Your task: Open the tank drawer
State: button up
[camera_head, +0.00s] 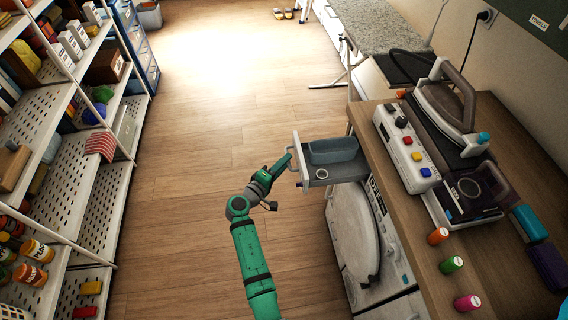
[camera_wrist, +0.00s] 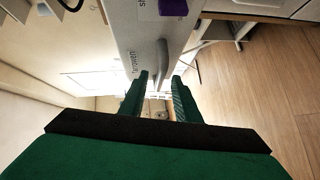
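The tank drawer (camera_head: 335,174) is pulled out to the left from the white washer (camera_head: 352,228) under the counter in the head view. A blue-grey container (camera_head: 333,150) sits in it. My gripper (camera_head: 290,158) is at the drawer's front, beside its handle. In the wrist view, my gripper (camera_wrist: 160,77) has its two green fingers apart. The grey bar handle (camera_wrist: 163,58) shows in the gap between the fingertips, with space visible beside it. The drawer front (camera_wrist: 145,30) lies behind the handle. Contact with the handle cannot be made out.
A wooden counter (camera_head: 425,245) with an iron station (camera_head: 455,120) and several small bottles stands on the right. White shelving (camera_head: 65,190) with goods lines the left. The wooden floor (camera_head: 190,165) between is clear. An ironing board (camera_head: 375,25) stands at the back.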

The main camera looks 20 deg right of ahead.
jog(key=v, duration=1)
jog(key=shift+s+a, duration=0.25)
jog(key=s+a+f+n+t+y, duration=0.1)
jog(key=s+a+f+y, duration=0.3)
jog(key=s+f, duration=0.3)
jog(key=s+a+f+t+y, duration=0.1)
jog(key=s+a+f+y, duration=0.4)
jog(key=s, duration=0.5)
jog(key=s+a+r+m+t+y, duration=0.1)
jog(key=s+a+r+y, duration=0.15)
jog(key=s, duration=0.55)
jog(key=s+a+r+m+t+y, duration=0.1)
jog(key=s+a+r+y, duration=0.2)
jog(key=s, duration=0.5)
jog(key=s+r+m+t, duration=0.1)
jog(key=s+r+m, duration=0.1)
jog(key=s+r, duration=0.2)
jog(key=s+r+m+t, duration=0.1)
jog(key=s+r, duration=0.3)
jog(key=r, duration=0.7)
jog(key=shift+d+m+h, duration=0.3)
jog(key=shift+m+h, duration=0.15)
jog(key=shift+m, duration=0.05)
